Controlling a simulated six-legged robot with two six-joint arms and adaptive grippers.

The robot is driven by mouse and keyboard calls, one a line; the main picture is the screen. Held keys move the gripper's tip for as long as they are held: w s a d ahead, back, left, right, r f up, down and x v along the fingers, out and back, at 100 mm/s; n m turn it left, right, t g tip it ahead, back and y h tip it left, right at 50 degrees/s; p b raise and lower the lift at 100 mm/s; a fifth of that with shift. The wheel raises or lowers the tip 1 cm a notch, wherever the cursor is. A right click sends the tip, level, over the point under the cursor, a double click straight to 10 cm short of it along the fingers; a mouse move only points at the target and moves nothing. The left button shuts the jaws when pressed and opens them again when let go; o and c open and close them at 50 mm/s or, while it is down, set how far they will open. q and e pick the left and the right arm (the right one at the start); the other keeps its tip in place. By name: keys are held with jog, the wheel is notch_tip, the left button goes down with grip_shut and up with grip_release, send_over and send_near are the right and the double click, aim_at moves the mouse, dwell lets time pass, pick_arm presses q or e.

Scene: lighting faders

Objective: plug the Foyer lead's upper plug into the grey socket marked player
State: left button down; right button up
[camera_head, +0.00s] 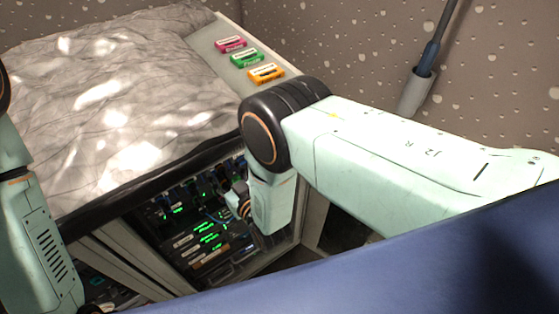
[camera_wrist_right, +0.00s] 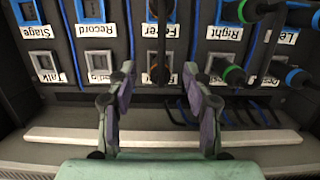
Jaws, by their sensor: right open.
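In the right wrist view the labels are upside down. A partly covered label beginning "Fo" (camera_wrist_right: 146,58) sits in the middle of the upper row. A black plug with an orange ring (camera_wrist_right: 170,30) and a dark lead part (camera_wrist_right: 160,72) are in line with it. My right gripper (camera_wrist_right: 161,82) is open, its fingertips on either side of that dark part, not visibly touching it. In the head view my right gripper (camera_head: 238,200) is mostly hidden at the rack. Grey sockets (camera_wrist_right: 45,65) are at left; I cannot read a player label. My left gripper is out of view.
Blue-framed sockets (camera_wrist_right: 88,10) are marked Stage and Record. Green-ringed plugs (camera_wrist_right: 232,75) and dark cables crowd the right. A pale ledge (camera_wrist_right: 60,136) runs below the panel. A grey crumpled cover (camera_head: 100,100) lies over the desk above the rack, beside three coloured tags (camera_head: 247,58).

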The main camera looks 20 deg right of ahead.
jog(key=f+v, duration=0.1)
jog(key=v, duration=0.6)
jog(key=w+d+b, duration=0.2)
jog(key=d+b, duration=0.6)
jog(key=b, duration=0.1)
jog(key=w+d+b, duration=0.3)
jog(key=d+b, duration=0.5)
jog(key=b, duration=0.2)
dwell(0.9)
jog(key=shift+d+f, duration=0.15)
jog(key=shift+f, duration=0.05)
